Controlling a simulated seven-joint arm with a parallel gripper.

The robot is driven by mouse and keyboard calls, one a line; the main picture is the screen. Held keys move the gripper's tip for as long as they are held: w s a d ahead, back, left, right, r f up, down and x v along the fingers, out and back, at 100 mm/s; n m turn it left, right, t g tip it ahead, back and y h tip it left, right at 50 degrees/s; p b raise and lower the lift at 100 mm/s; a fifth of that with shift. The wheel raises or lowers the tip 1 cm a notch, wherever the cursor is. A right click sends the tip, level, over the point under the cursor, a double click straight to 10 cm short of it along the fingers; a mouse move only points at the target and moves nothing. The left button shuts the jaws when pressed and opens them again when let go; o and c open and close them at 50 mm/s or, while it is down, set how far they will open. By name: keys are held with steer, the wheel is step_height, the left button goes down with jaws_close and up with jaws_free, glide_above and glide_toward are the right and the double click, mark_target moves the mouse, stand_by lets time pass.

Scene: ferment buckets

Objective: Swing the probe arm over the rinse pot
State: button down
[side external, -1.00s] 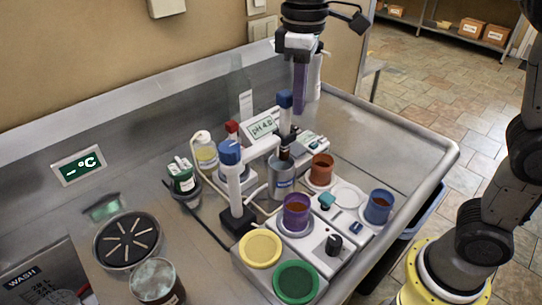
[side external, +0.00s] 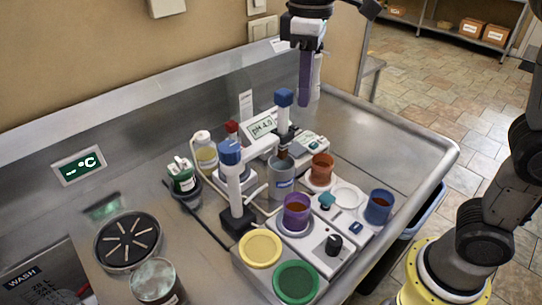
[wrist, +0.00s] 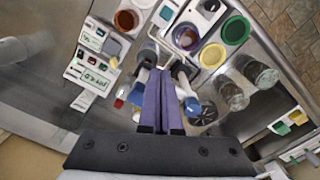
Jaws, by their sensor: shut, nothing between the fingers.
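The probe arm (side external: 262,150) is white and reaches from a white post with a blue cap (side external: 229,152) toward the back right. At its far end is an upright probe with a blue cap (side external: 284,97) and dark body. The probe's lower end is at the mouth of a grey pot (side external: 281,182) with a blue label, perhaps the rinse pot; I cannot read the label. My gripper (side external: 304,103) is shut and empty, its purple fingers pointing down behind and above the probe cap. The shut fingers also show in the wrist view (wrist: 160,72).
A pH meter (side external: 263,127) is behind. The steel bench is clear at right.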

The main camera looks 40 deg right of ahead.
steer(key=shift+r, duration=1.75)
stand_by(0.5)
